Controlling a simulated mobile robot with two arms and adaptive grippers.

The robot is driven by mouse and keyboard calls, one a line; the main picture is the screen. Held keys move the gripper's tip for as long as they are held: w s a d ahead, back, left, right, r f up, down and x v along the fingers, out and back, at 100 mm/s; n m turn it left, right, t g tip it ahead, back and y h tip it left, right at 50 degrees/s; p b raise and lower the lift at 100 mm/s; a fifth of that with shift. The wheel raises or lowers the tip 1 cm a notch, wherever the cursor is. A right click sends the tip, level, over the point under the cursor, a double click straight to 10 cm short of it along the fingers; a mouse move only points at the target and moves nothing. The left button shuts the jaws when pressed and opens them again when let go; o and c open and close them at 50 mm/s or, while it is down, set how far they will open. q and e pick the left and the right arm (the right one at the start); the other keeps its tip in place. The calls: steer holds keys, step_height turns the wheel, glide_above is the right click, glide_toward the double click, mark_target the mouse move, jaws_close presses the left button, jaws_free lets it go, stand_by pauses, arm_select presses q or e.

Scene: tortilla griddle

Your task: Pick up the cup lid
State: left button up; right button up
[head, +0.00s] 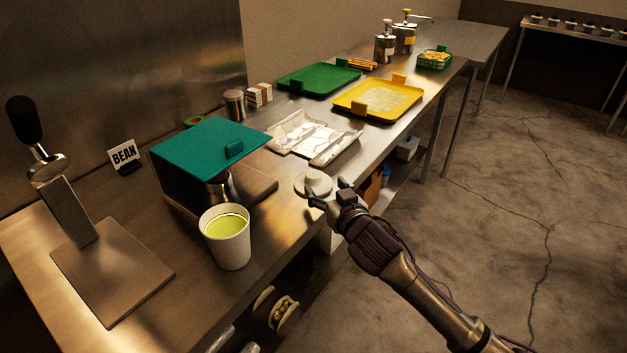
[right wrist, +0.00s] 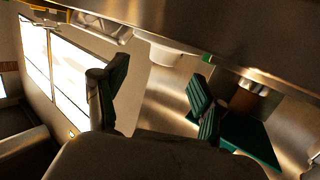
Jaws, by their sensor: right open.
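The cup lid (head: 313,181) is white and round with a raised middle. It sits on the steel counter close to its front edge, and it also shows in the right wrist view (right wrist: 166,54), ahead of and between the fingers. My right gripper (head: 329,193) is open and empty at the counter's front edge, right beside the lid. Its two dark fingers are spread apart in the right wrist view (right wrist: 158,95). A white cup (head: 228,247) of yellow-green liquid stands upright and uncovered, left of and nearer than the lid. My left gripper is not in view.
A teal-topped box (head: 205,145) stands behind the cup. A white paper-lined tray (head: 345,148) lies beyond the lid. Green (head: 290,85) and yellow (head: 345,102) trays are farther back. A steel stand (head: 110,270) is at left. Bare counter surrounds the lid.

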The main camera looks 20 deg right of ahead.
mark_target(316, 179)
steer(key=w, duration=0.4)
steer(key=w+a+f, duration=0.1)
steer(key=w, duration=0.2)
steer(key=shift+p, duration=0.35)
steer(key=c, duration=0.9)
